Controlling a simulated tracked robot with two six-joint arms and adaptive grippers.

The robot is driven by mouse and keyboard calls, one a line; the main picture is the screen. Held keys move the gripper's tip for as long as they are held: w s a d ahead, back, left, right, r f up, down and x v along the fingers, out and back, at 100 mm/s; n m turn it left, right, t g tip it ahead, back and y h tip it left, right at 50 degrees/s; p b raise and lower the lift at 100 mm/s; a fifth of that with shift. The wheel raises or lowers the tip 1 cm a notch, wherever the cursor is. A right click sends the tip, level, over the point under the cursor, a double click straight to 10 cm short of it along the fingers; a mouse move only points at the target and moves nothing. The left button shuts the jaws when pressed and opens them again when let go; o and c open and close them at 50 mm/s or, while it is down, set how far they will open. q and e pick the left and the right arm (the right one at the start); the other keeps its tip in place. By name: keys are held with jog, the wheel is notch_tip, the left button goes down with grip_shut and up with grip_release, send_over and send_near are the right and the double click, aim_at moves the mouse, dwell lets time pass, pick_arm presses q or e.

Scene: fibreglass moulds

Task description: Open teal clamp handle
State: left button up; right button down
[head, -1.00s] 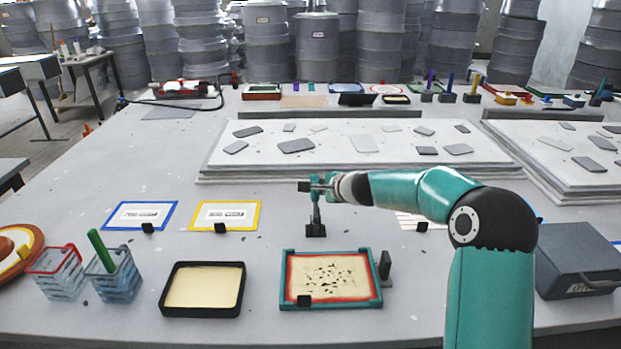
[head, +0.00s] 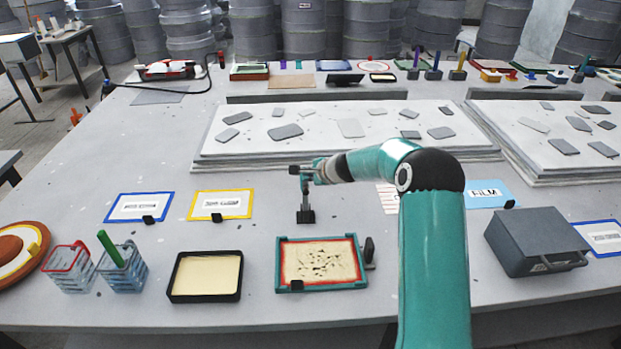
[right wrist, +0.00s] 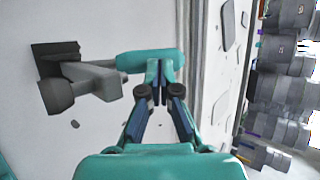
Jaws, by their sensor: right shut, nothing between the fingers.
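A dark toggle clamp (head: 305,214) stands on the table at centre, just behind the teal-framed tray. In the right wrist view the clamp's grey-black body (right wrist: 90,82) is at the left, and its teal handle (right wrist: 132,61) reaches right, across the front of the fingers. My right gripper (head: 316,172) is at the top of the clamp in the head view. In the right wrist view its fingers (right wrist: 157,80) are shut with nothing between them, their tips close against the handle; whether they touch it I cannot tell. My left gripper is not in view.
The teal-framed tray (head: 279,274) is in front of the clamp, a black tray (head: 239,290) left of it. A grey box (head: 535,242) stands at right. Stacked white slabs (head: 340,155) lie behind. The table left of the clamp is free around the yellow-framed card (head: 221,204).

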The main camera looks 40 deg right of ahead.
jog(key=shift+r, duration=0.1)
jog(key=w+d+r+p+v, duration=0.1)
jog(key=d+r+p+v, duration=0.1)
jog(key=v, duration=1.1)
jog(key=shift+a, duration=0.4)
